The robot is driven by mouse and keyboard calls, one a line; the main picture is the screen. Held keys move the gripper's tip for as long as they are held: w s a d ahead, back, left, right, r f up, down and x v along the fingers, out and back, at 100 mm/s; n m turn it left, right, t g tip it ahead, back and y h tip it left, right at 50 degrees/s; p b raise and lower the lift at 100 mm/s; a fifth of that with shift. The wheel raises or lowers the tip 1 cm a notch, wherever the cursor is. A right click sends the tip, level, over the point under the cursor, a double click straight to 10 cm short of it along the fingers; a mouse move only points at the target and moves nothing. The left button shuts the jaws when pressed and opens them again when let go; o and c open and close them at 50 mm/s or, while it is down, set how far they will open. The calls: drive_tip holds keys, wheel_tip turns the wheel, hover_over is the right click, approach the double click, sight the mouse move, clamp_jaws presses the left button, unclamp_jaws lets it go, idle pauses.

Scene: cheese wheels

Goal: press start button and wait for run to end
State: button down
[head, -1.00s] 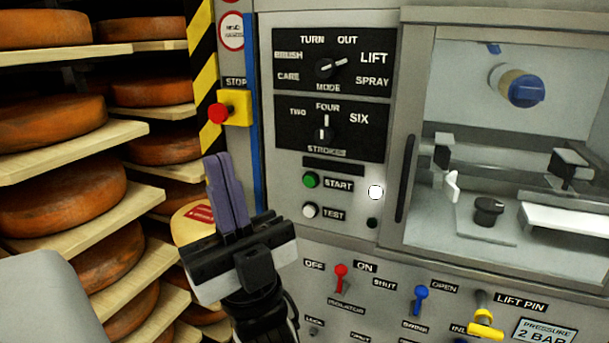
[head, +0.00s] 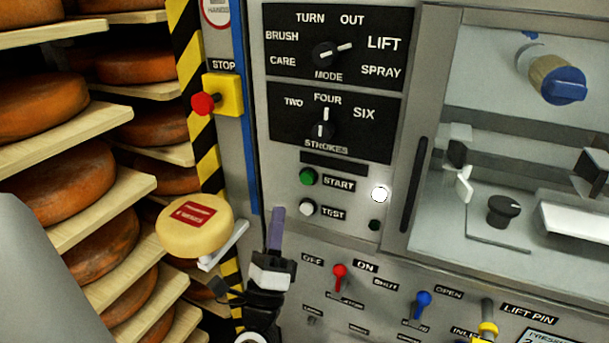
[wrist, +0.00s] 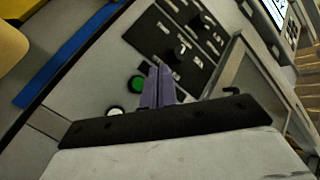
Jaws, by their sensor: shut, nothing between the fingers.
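The green START button (head: 308,177) is on the grey control panel, left of its label. It also shows in the wrist view (wrist: 137,84), just left of the fingertips. The white TEST button (head: 308,207) is below it and is seen in the wrist view too (wrist: 115,113). A round white lamp (head: 380,194) is bright to the right of START. My gripper (head: 278,212) has its purple fingers shut and empty, pointing up, below and left of the buttons in the head view. Whether the fingertips touch the panel cannot be told.
A red STOP button (head: 203,103) on a yellow box is at upper left. Mode and strokes knobs are above START. Red (head: 340,270) and blue (head: 423,298) switches are below. Cheese shelves stand left; a yellow cheese (head: 195,226) sits near my gripper.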

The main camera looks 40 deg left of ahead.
sight(307, 178)
drive_tip(key=shift+w, duration=0.1)
drive_tip(key=w+a+b, duration=0.2)
drive_tip(key=w, duration=0.6)
drive_tip(key=shift+w, duration=0.15)
drive_tip(key=shift+w, duration=0.1)
idle(2.0)
drive_tip(key=shift+w+a, duration=0.15)
drive_tip(key=shift+w, duration=0.2)
